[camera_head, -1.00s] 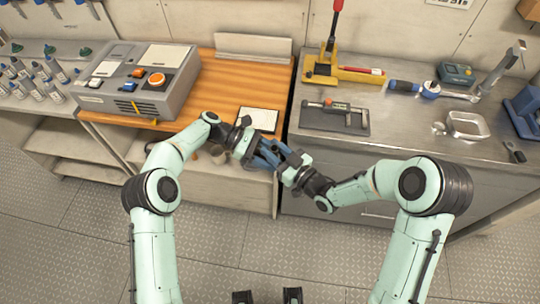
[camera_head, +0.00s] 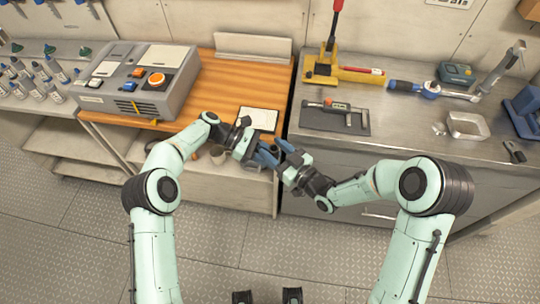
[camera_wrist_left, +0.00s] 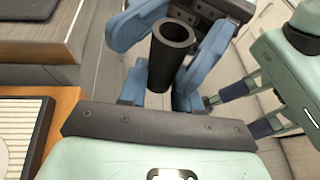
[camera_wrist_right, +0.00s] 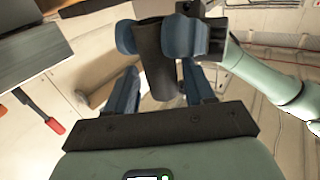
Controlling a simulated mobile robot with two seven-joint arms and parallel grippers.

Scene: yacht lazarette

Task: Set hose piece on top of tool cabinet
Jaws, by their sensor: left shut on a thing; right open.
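The hose piece is a short black tube. It shows between the two grippers in the left wrist view (camera_wrist_left: 173,45) and in the right wrist view (camera_wrist_right: 155,62); I cannot make it out in the head view. My left gripper (camera_head: 264,154) is shut on it. My right gripper (camera_head: 284,156) is open, its blue fingers on either side of the hose piece, facing the left gripper. Both grippers are in front of the benches, near the gap between them. The grey metal tool cabinet (camera_head: 400,134) stands at the right, with tools on its top.
On the cabinet top are a caliper on a dark mat (camera_head: 334,117), a yellow tool with a red handle (camera_head: 322,68), a torque wrench (camera_head: 430,90) and a metal tray (camera_head: 467,126). Bare metal shows around the mat. A wooden bench (camera_head: 225,75) with a control box (camera_head: 140,80) is left.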

